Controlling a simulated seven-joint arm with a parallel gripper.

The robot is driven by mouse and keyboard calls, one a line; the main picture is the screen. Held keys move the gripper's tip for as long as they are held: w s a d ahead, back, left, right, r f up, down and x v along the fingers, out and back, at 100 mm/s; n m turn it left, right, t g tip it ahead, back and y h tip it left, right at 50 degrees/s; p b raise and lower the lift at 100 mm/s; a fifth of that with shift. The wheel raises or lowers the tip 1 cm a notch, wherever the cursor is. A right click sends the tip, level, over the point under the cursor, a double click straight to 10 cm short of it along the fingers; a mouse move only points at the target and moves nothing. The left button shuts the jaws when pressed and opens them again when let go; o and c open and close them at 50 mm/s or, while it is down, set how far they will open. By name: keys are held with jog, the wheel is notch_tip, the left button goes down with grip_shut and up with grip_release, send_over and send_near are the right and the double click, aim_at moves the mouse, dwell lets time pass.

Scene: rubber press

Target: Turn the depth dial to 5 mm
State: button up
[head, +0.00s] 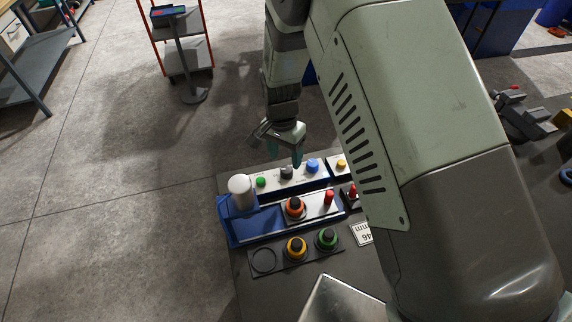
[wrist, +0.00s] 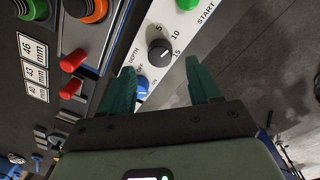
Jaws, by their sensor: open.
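The depth dial (wrist: 158,52) is a black round knob on a white sloped panel (wrist: 205,28), with the marks 5, 10 and 15 beside it. The exact mark it points at is too small to tell. In the head view the dial (head: 287,173) sits between a green button and a blue knob. My gripper (wrist: 160,66) is open, with its two teal fingers apart and nothing between them. Its tips are short of the dial, one toward each side of it in the wrist view. In the head view my gripper (head: 297,162) hangs just above the panel, near the dial and blue knob.
The blue knob (head: 312,165) with an OFF mark is close to the dial. The green START button (head: 261,182) is on its other side. A white-topped cylinder (head: 240,185), a red handle (head: 329,198) and orange, yellow and green round pieces stand nearer the camera.

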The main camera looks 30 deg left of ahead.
aim_at(286, 169)
jog(key=shift+d+f, duration=0.15)
jog(key=shift+f, duration=2.15)
jog(key=shift+c, duration=0.2)
jog(key=c, duration=1)
jog(key=shift+n, duration=0.5)
jog(key=n, duration=0.4)
jog(key=shift+n, duration=0.4)
jog(key=n, duration=0.6)
jog(key=shift+t, duration=0.3)
